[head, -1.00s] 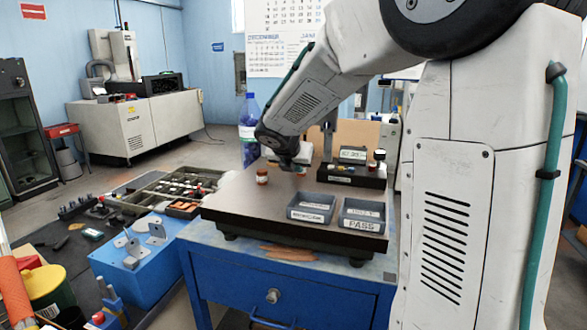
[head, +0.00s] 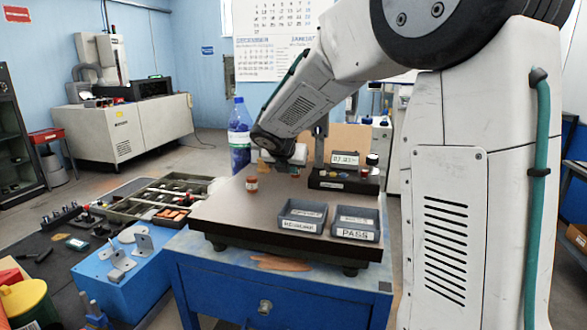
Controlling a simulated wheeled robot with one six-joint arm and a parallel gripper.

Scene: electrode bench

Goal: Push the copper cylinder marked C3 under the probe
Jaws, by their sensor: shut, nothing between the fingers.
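A small copper cylinder (head: 252,184) with a pale band stands upright on the dark plate (head: 225,207), near its left back side. Its marking is too small to read. My gripper (head: 281,166) is low over the back of the plate, to the right of this cylinder and apart from it. It is shut and holds nothing; its fingertips are small and partly hidden by the wrist. A small copper-coloured spot (head: 295,173) shows just beside the gripper, too small to identify. The probe stand (head: 320,146) rises behind, partly hidden by my arm; its tip is not clear.
Two grey bins (head: 308,226), one labelled PASS (head: 356,235), sit at the plate's front right. A black block (head: 340,184) with a display (head: 345,159) stands at the back right. A blue bottle (head: 239,135) is behind the plate. The plate's front left is clear.

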